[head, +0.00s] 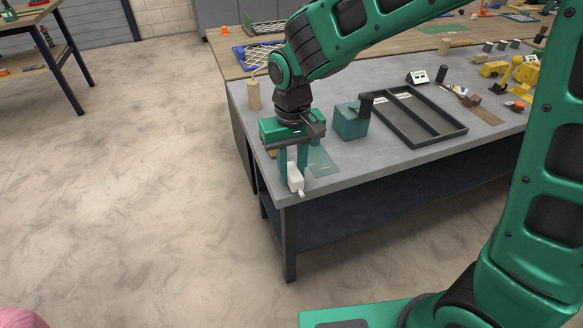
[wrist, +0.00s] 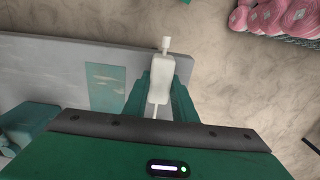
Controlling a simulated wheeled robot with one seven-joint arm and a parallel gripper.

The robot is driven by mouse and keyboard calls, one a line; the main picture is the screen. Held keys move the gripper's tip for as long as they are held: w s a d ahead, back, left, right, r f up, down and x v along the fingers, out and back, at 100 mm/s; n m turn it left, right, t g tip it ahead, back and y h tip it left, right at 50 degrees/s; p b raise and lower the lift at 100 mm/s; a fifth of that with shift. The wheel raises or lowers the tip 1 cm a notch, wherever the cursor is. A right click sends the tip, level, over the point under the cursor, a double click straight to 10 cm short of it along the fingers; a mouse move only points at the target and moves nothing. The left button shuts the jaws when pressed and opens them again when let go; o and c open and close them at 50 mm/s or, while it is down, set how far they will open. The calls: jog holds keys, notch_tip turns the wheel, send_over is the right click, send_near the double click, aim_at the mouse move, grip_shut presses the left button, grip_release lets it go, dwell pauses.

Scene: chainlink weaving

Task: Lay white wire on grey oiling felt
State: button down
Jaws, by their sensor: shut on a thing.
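My gripper (head: 293,172) points down above the near left corner of the grey workbench, its green fingers shut on a white piece (head: 296,180). The piece has a pale block-like body with a narrow stub at one end and a thin stem at the other; I see no loose strand of wire. A thin teal sheet (head: 321,162) with pale marks lies flat on the bench beside the gripper. I cannot clearly make out a grey felt.
On the workbench (head: 345,178) stand a teal box (head: 350,121), a black divided tray (head: 432,140) and a tan bottle (head: 253,94). Yellow parts (head: 495,68) lie farther right. Pink coils (wrist: 275,17) show past the bench. Bare bench lies in front of the tray.

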jog(key=shift+f, duration=0.5)
jog(key=c, duration=1.4)
grip_release()
notch_tip(320, 180, up, 11)
jog(key=shift+f, duration=0.1)
jog(key=shift+w+d, duration=0.1)
